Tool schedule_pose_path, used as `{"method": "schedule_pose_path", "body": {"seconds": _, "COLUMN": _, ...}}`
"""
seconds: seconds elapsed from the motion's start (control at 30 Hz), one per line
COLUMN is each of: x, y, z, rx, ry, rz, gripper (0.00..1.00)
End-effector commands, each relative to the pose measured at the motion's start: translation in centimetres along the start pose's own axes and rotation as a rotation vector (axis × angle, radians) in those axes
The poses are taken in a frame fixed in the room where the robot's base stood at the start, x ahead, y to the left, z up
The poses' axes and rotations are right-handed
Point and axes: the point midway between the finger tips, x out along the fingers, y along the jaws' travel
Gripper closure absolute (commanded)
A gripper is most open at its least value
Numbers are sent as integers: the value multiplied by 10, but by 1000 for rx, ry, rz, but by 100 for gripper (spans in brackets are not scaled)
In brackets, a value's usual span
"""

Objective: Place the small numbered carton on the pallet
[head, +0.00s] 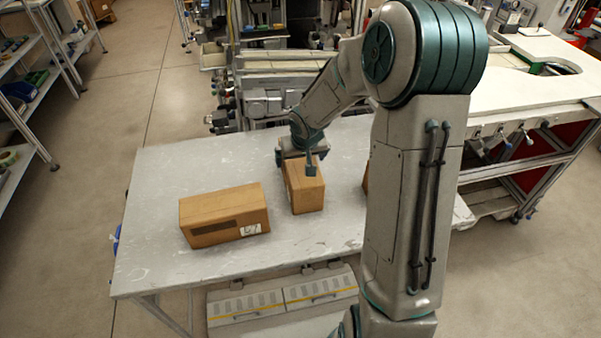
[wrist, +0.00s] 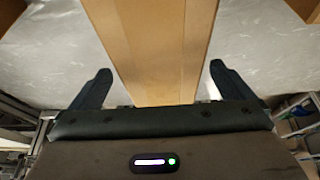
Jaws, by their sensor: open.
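A brown carton (head: 305,188) stands near the middle of the grey table (head: 160,170). My gripper (head: 296,162) is at its far end, open, with one finger seen against the carton's top. In the wrist view the carton (wrist: 150,45) lies between the two spread fingers of my gripper (wrist: 159,70), with a gap on each side. A longer carton (head: 222,212) with a white numbered label lies to the left. No number shows on the middle carton's visible faces. I see no pallet in either view.
Another carton (head: 365,180) is mostly hidden behind my arm, right of the middle one. The table's left end and front strip are bare. Machinery (head: 265,100) stands close behind the table. A white workbench (head: 535,85) is at the right, shelves (head: 30,70) at the far left.

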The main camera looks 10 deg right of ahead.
Motion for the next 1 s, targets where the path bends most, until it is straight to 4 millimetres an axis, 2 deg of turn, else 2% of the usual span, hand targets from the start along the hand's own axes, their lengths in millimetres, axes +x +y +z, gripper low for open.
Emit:
{"method": "schedule_pose_path", "body": {"seconds": 0.2, "x": 30, "y": -1, "z": 0, "rx": -2, "ry": -3, "rz": -1, "gripper": 0}}
{"method": "schedule_pose_path", "body": {"seconds": 0.3, "x": 37, "y": -1, "z": 0, "rx": -2, "ry": -2, "rz": 0, "gripper": 0}}
{"method": "schedule_pose_path", "body": {"seconds": 0.57, "x": 40, "y": -1, "z": 0, "rx": -1, "ry": -1, "rz": 0, "gripper": 0}}
{"method": "schedule_pose_path", "body": {"seconds": 0.67, "x": 40, "y": -1, "z": 0, "rx": -1, "ry": -1, "rz": 0, "gripper": 22}}
{"method": "schedule_pose_path", "body": {"seconds": 0.8, "x": 39, "y": -1, "z": 0, "rx": -1, "ry": -1, "rz": 0, "gripper": 60}}
{"method": "schedule_pose_path", "body": {"seconds": 0.83, "x": 39, "y": -1, "z": -1, "rx": -1, "ry": 1, "rz": 0, "gripper": 60}}
{"method": "schedule_pose_path", "body": {"seconds": 0.87, "x": 39, "y": -1, "z": -1, "rx": -1, "ry": 1, "rz": 0, "gripper": 65}}
{"method": "schedule_pose_path", "body": {"seconds": 1.0, "x": 39, "y": -1, "z": -1, "rx": -1, "ry": 1, "rz": 0, "gripper": 65}}
